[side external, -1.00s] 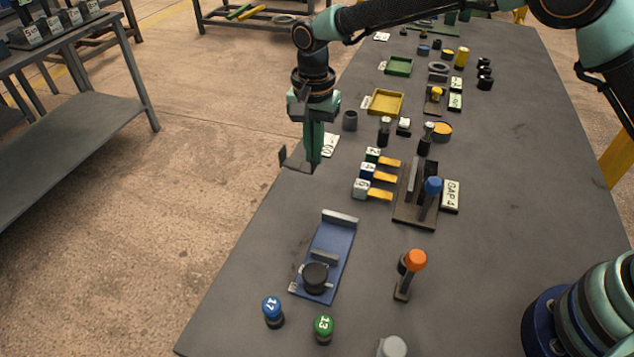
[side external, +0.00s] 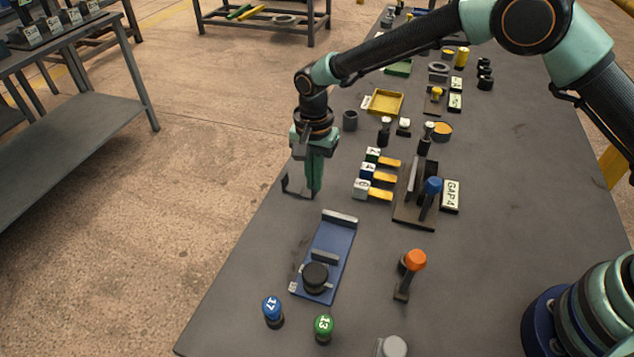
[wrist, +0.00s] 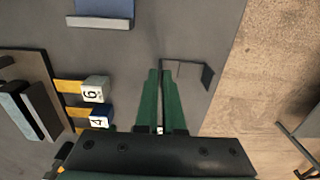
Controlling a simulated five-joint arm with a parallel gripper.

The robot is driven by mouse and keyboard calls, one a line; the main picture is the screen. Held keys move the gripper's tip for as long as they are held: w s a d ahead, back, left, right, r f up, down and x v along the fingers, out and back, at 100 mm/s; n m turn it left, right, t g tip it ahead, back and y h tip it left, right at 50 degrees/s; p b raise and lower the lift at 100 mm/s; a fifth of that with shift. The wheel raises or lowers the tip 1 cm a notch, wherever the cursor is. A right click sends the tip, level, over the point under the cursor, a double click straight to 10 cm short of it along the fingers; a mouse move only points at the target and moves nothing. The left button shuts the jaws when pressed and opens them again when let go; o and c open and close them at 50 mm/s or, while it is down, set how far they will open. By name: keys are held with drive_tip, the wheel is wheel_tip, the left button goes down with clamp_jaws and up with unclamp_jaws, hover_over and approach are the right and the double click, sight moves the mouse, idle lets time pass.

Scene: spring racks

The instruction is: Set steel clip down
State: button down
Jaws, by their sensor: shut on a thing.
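The steel clip (side external: 297,190) is a dark grey bent plate with an upturned end. My gripper (side external: 314,190) has its green fingers pointing down and shut on one end of it. In the wrist view the clip (wrist: 188,73) sticks out to the right from the fingertips of my gripper (wrist: 160,76). It is over the table near the left edge. I cannot tell whether it touches the table top. The end between the fingers is hidden.
A blue plate fixture (side external: 333,245) with a black knob lies in front. White, blue and green number blocks (side external: 361,188) with yellow strips stand to the right, beside a dark rack (side external: 414,205) with upright plates. Bare table (side external: 270,235) lies left of the blue fixture.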

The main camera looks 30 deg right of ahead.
drive_tip(key=c, duration=1)
unclamp_jaws()
drive_tip(key=shift+c, duration=0.2)
wheel_tip(320, 180, up, 11)
drive_tip(key=s+d+r+n+t, duration=0.2)
drive_tip(key=d+r, duration=0.6)
drive_tip(key=r, duration=0.1)
drive_tip(key=s+d+r+n+t, duration=0.1)
drive_tip(key=s+d+n, duration=0.2)
drive_tip(key=s+d, duration=0.4)
drive_tip(key=s+d+r+n+t, duration=0.1)
drive_tip(key=s+d+n, duration=0.3)
drive_tip(key=s+d, duration=0.4)
drive_tip(key=shift+s+r+t, duration=0.3)
drive_tip(key=shift+s+t, duration=0.5)
